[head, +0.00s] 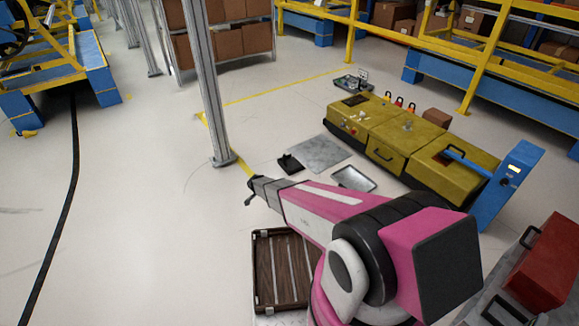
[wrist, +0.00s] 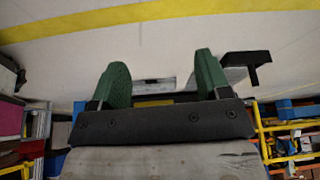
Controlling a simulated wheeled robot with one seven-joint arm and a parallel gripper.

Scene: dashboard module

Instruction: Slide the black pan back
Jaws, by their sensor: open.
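In the head view, a small black pan (head: 289,164) lies on the floor beside a flat grey sheet (head: 325,156). My gripper (head: 249,190) is to its left and nearer to me, apart from it. In the wrist view, my gripper (wrist: 162,66) shows two green fingers spread apart with nothing between them. A black object (wrist: 250,62), which looks like the pan, is to the right of the right finger. The right finger hides part of the area beside it.
A metal post (head: 207,85) stands just beyond my gripper. A shiny metal tray (head: 353,178) and a yellow-green machine (head: 405,140) are to the right. A brown slatted crate (head: 259,275) lies below my arm. The floor on the left is mostly clear.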

